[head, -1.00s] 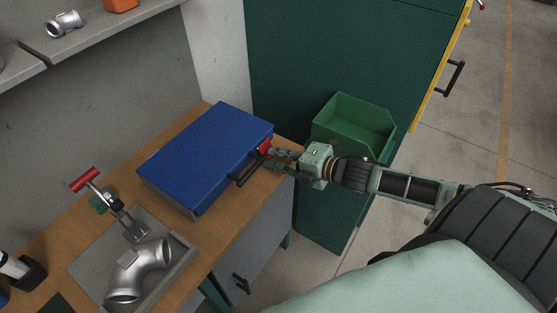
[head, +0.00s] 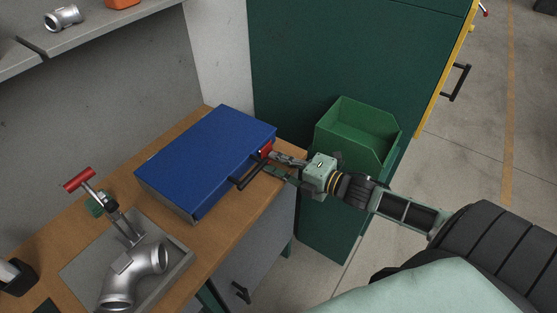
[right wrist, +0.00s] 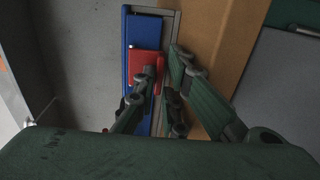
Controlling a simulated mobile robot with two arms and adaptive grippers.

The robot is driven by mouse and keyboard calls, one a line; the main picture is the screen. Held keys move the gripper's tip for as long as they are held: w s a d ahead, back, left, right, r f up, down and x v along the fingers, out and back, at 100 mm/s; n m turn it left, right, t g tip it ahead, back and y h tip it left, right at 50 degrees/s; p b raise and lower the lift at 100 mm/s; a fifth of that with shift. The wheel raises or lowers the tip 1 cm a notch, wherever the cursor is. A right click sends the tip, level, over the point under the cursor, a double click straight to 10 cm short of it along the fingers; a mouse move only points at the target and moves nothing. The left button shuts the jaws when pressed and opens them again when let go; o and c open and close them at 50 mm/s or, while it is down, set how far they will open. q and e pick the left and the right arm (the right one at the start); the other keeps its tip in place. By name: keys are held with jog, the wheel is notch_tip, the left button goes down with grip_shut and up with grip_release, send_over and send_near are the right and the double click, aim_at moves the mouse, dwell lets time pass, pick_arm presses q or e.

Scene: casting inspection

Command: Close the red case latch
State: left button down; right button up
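The blue case (head: 208,152) lies on the wooden bench with its lid down. Its red latch (head: 266,149) is on the side facing my right arm, near the black handle (head: 250,175). My right gripper (head: 280,165) is at the latch, fingers pointing at the case. In the right wrist view the red latch (right wrist: 142,68) shows between and behind the fingers, the left finger overlapping it. The fingers (right wrist: 163,65) are apart, and I see no grip on the latch. Whether a finger touches it, I cannot tell. My left gripper is out of view.
A green bin (head: 358,130) stands just beyond my right gripper, beside the green cabinet (head: 340,50). A metal pipe elbow (head: 135,275) and a red-handled clamp (head: 95,190) are at the left of the wooden bench (head: 215,235). A shelf (head: 110,25) hangs at upper left.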

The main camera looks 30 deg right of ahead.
jog(key=shift+o, duration=1.4)
jog(key=shift+s+f, duration=0.1)
jog(key=shift+s, duration=0.05)
jog(key=shift+s+d, duration=0.15)
jog(key=shift+s, duration=0.3)
jog(key=v, duration=0.7)
jog(key=shift+r, duration=0.2)
jog(key=shift+w, duration=0.1)
jog(key=shift+c, duration=0.6)
